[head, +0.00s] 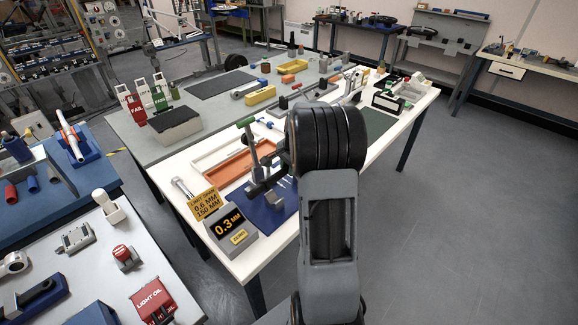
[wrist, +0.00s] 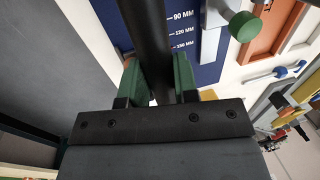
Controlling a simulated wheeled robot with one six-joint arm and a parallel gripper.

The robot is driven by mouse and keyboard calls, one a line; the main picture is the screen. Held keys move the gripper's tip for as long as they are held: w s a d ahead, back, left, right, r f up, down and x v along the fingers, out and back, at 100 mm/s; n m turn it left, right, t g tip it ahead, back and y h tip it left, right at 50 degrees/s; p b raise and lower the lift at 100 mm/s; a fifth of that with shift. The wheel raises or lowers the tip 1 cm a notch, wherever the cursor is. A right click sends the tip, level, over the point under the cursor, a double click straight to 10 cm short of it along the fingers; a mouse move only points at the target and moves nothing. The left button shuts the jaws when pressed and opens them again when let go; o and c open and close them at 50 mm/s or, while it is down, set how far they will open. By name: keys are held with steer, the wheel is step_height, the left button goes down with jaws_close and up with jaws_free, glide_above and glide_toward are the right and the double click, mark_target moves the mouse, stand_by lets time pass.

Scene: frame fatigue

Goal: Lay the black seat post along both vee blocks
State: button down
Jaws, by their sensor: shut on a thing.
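My gripper (wrist: 159,82) has its two green fingers closed on the black seat post (wrist: 148,40), which runs from between them up past the top of the wrist view. In the head view a dark bar, apparently the post (head: 262,184), shows over the blue plate (head: 263,221), left of my arm. The plate also shows below the post in the wrist view (wrist: 207,72), with white millimetre marks. A small grey block (head: 277,199) on the plate may be a vee block; the other cannot be made out. My wrist hides the gripper in the head view.
A grey upright (head: 252,146) with a green knob (head: 245,122) stands close to the post; the knob is near it in the wrist view (wrist: 243,26). A display box reading 0.3 MM (head: 230,224) stands at the table's front corner. An orange tray (head: 222,184) lies behind.

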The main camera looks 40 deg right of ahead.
steer(key=shift+f+b, duration=2.4)
steer(key=shift+f, duration=1.35)
steer(key=shift+f+b, duration=0.4)
steer(key=shift+f, duration=0.2)
steer(key=c, duration=0.8)
jaws_free()
steer(key=shift+r, duration=0.1)
steer(key=s+r, duration=0.1)
steer(key=r, duration=0.8)
steer(key=s+r, duration=0.1)
steer(key=r, duration=0.3)
steer(key=shift+s+d+r, duration=0.2)
steer(key=shift+s+r, duration=0.05)
steer(key=shift+s, duration=0.1)
